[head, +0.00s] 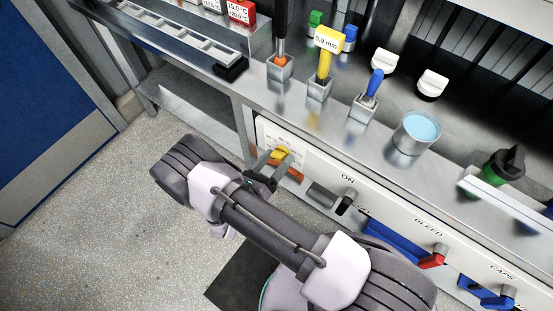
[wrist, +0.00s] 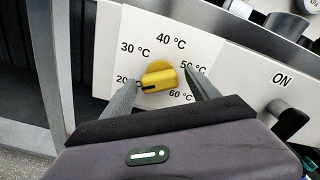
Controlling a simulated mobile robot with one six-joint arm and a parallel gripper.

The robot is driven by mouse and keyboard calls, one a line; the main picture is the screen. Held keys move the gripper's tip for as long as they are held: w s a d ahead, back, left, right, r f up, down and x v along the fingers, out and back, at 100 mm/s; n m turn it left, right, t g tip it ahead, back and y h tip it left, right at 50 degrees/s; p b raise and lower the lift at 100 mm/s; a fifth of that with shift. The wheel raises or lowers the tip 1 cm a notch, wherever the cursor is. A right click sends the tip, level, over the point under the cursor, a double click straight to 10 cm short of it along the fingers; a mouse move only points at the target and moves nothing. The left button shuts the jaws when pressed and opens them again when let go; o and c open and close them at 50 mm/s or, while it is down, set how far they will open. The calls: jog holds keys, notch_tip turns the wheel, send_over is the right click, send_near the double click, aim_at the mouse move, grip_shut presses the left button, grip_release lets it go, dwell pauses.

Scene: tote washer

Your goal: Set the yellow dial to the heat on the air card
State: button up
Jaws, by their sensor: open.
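The yellow dial (wrist: 160,73) sits on a white panel with marks from 20 °C to 60 °C around it. A dark mark on its handle is at the lower left, on the side of the 20 °C label. It also shows in the head view (head: 281,153). My gripper (wrist: 163,80) is open, with one finger on each side of the dial; I cannot tell whether they touch it. It also shows in the head view (head: 274,164). I cannot make out an air card in either view.
A red display (head: 242,12) with °C readings stands at the top of the head view, cut off. A black ON switch (head: 347,201) is right of the dial. Tools in holders and a cup of blue liquid (head: 416,132) stand on the counter above.

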jog(key=shift+w+d, duration=0.1)
jog(key=c, duration=1.4)
jog(key=shift+o, duration=0.2)
